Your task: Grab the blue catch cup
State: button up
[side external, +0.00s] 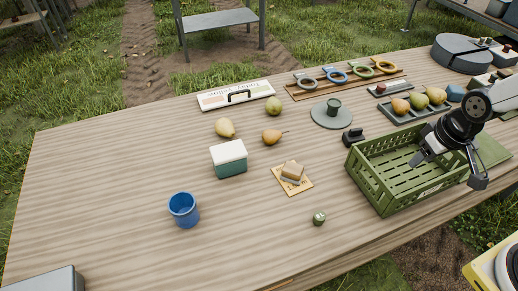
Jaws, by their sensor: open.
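The blue catch cup (185,221) stands upright on the wooden table at the lower left, with its open mouth facing up. Nothing touches it. My gripper (481,166) is at the far right, over the green crate, well apart from the cup. It is open and I see nothing between its fingers. Part of it is hard to make out at this size.
The green slatted crate (377,198) stands between my gripper and the cup's side of the table. Bare table surrounds the cup.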

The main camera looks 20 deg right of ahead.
jog(key=shift+w, duration=0.1)
jog(key=w+a+f+n+y, duration=0.2)
jog(key=w+a+n, duration=0.4)
jog(key=w+a, duration=1.35)
jog(key=a+f+n+y, duration=0.1)
jog(key=a+f, duration=0.3)
jog(key=a, duration=0.9)
jog(key=w+a+f+n+y, duration=0.1)
jog(key=a+f+n, duration=0.3)
jog(key=a, duration=0.9)
jog(key=shift+f+n, duration=0.3)
jog(key=shift+f, duration=0.4)
jog(key=shift+f, duration=0.15)
jog(key=shift+x, duration=1.15)
